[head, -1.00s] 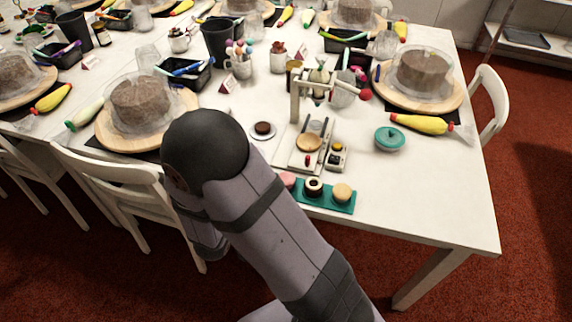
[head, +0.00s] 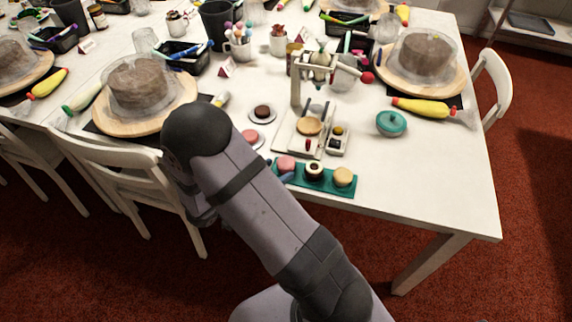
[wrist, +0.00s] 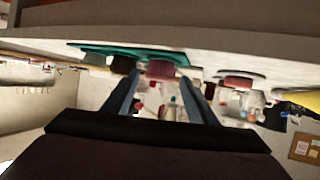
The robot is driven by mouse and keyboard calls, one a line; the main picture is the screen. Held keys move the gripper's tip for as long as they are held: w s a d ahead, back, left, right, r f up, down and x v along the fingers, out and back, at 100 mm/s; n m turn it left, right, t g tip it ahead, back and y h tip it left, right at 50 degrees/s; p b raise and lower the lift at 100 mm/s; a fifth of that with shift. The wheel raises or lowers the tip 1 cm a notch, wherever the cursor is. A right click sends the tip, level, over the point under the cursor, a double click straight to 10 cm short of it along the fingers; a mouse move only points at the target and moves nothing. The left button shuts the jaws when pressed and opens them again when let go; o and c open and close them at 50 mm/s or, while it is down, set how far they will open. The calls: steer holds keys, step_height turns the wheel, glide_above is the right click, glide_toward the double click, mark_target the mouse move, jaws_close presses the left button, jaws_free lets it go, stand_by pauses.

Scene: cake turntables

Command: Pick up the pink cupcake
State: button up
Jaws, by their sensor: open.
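A pink cupcake (head: 286,164) sits at the left end of a teal tray (head: 340,190), near the table's front edge. Beside it on the tray are a dark cupcake with a pale centre (head: 314,170) and a tan cupcake (head: 343,177). My gripper (head: 278,169) is open, its blue fingertips low by the pink cupcake. The wrist view looks upside down; there the pink cupcake (wrist: 160,69) shows beyond and between the fingertips (wrist: 163,82), on the teal tray (wrist: 95,52). Contact cannot be told.
Another pink cake (head: 250,136) lies on a saucer, partly behind my arm; a dark cake (head: 263,111) is on a second saucer. A small stand machine (head: 297,90) is behind the tray. The table's front right is clear.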

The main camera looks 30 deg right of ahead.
mark_target(282, 165)
steer(key=shift+w+d+f, duration=0.1)
steer(key=shift+w+d, duration=0.1)
steer(key=shift+d, duration=0.35)
steer(key=shift+p+x, duration=0.4)
steer(key=shift+x, duration=1.6)
steer(key=shift+w, duration=0.15)
steer(key=c, duration=0.8)
steer(key=shift+r, duration=0.25)
